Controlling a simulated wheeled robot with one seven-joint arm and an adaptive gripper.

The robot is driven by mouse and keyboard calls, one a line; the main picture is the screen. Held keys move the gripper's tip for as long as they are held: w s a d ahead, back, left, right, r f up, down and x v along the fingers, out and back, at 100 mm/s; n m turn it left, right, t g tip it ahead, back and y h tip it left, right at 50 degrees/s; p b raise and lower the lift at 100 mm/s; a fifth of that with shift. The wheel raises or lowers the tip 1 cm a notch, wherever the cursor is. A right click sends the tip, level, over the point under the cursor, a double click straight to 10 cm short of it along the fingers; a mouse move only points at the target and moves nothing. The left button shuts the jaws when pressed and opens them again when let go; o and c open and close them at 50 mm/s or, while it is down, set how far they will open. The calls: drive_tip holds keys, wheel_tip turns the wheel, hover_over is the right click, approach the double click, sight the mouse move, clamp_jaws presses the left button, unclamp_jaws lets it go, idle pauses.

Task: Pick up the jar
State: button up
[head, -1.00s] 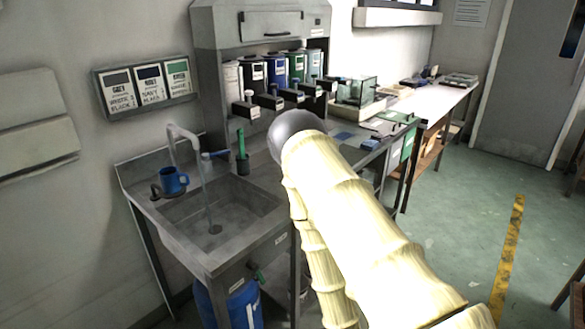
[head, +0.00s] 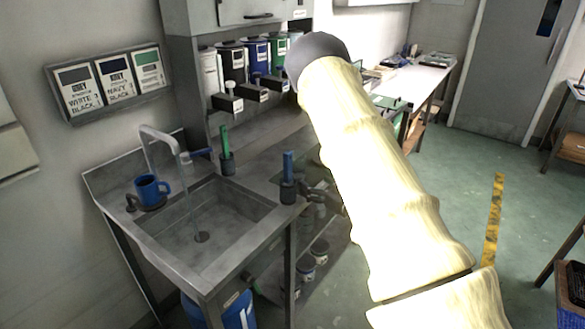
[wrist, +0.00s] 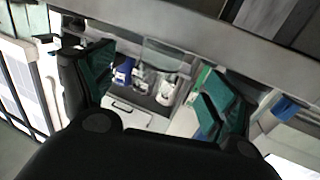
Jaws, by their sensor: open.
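Several small lidded jars (head: 306,269) stand on the low shelf under the counter, right of the sink, in the head view. I cannot tell which one the task means. My gripper (wrist: 158,78) is open in the wrist view, its two teal-padded fingers spread apart with nothing held between them. Beyond the fingers, a white container (wrist: 165,92) and a blue container (wrist: 123,72) stand on a grey surface; I cannot tell if either is the jar. In the head view my pale arm hides part of the counter, and dark gripper parts show beside the counter edge.
The steel sink (head: 168,238) has a blue mug (head: 151,190) on its left rim. Brush holders (head: 288,190) stand right of the basin. Dispensers (head: 232,62) hang behind. A blue drum (head: 232,312) stands below the sink. The green floor (head: 440,210) at right is mostly clear.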

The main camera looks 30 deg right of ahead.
sight(303, 172)
drive_tip(key=shift+w+r, duration=0.15)
drive_tip(key=shift+w, duration=0.4)
drive_tip(key=shift+w+a+r, duration=0.2)
drive_tip(key=shift+w+r, duration=0.05)
drive_tip(key=shift+w, duration=0.05)
drive_tip(key=w, duration=0.2)
drive_tip(key=shift+w+a+f+p, duration=0.2)
drive_tip(key=shift+w+a+p, duration=0.1)
drive_tip(key=shift+a+p, duration=0.1)
drive_tip(key=shift+w+d+r, duration=0.1)
drive_tip(key=shift+w, duration=0.4)
drive_tip(key=shift+w+a+p, duration=0.2)
drive_tip(key=shift+w+p, duration=0.35)
drive_tip(key=shift+w, duration=1.45)
drive_tip(key=c, duration=1.3)
drive_tip(key=shift+o, duration=0.2)
